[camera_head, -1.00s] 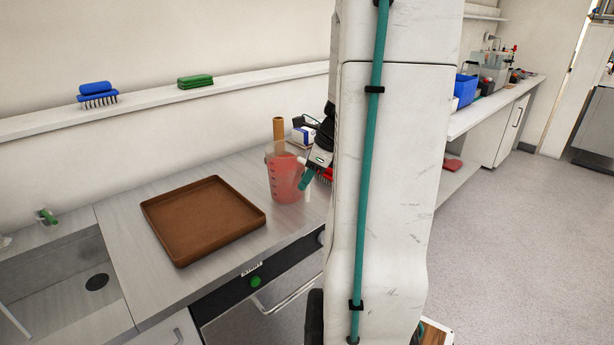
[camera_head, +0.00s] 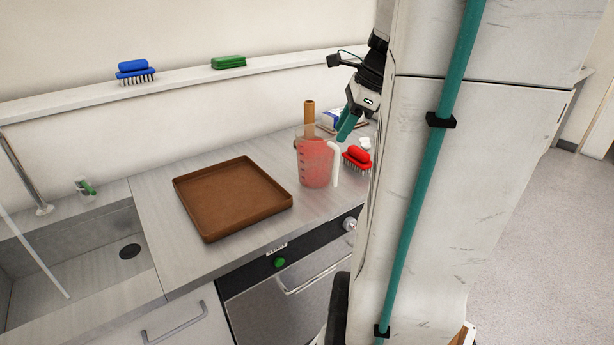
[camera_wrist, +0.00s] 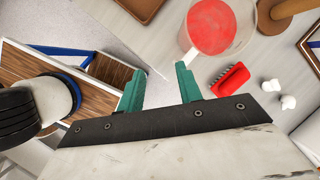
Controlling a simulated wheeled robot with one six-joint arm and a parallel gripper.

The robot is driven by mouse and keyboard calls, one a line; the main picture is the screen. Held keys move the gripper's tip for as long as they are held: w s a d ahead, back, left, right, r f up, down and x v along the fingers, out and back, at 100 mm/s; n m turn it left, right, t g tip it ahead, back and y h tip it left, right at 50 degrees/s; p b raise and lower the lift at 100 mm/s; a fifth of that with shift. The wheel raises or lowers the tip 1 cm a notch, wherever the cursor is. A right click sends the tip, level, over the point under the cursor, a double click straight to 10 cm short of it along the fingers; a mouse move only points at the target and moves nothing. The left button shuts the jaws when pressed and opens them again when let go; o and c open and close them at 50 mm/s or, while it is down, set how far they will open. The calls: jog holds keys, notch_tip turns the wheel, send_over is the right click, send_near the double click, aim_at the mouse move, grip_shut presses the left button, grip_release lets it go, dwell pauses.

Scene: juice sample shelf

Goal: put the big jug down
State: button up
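The big jug (camera_head: 314,168) is a clear measuring jug with red liquid and a white handle. It stands upright on the counter, right of the brown tray (camera_head: 236,239). In the wrist view the jug (camera_wrist: 211,28) shows from above, beyond the fingertips. My gripper (camera_head: 346,124) is above and to the right of the jug in the head view, apart from it. In the wrist view my gripper's (camera_wrist: 158,88) two teal fingers are spread with nothing between them.
A red brush (camera_head: 357,158) lies right of the jug, and a brown cylinder (camera_head: 309,112) stands behind it. A sink (camera_head: 95,262) is at the left. A wall shelf holds a blue brush (camera_head: 134,72) and a green block (camera_head: 229,62). The brown tray is empty.

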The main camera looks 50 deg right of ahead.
jog(key=a+n+g, duration=0.2)
jog(key=a+n, duration=1.2)
jog(key=a, duration=0.5)
jog(key=s+a+f+n+h, duration=0.2)
jog(key=s+a+n, duration=0.5)
jog(key=a+n, duration=0.4)
jog(key=n, duration=0.3)
jog(key=shift+s+f+g, duration=0.2)
jog(key=shift+s+g, duration=0.2)
jog(key=shift+c, duration=0.2)
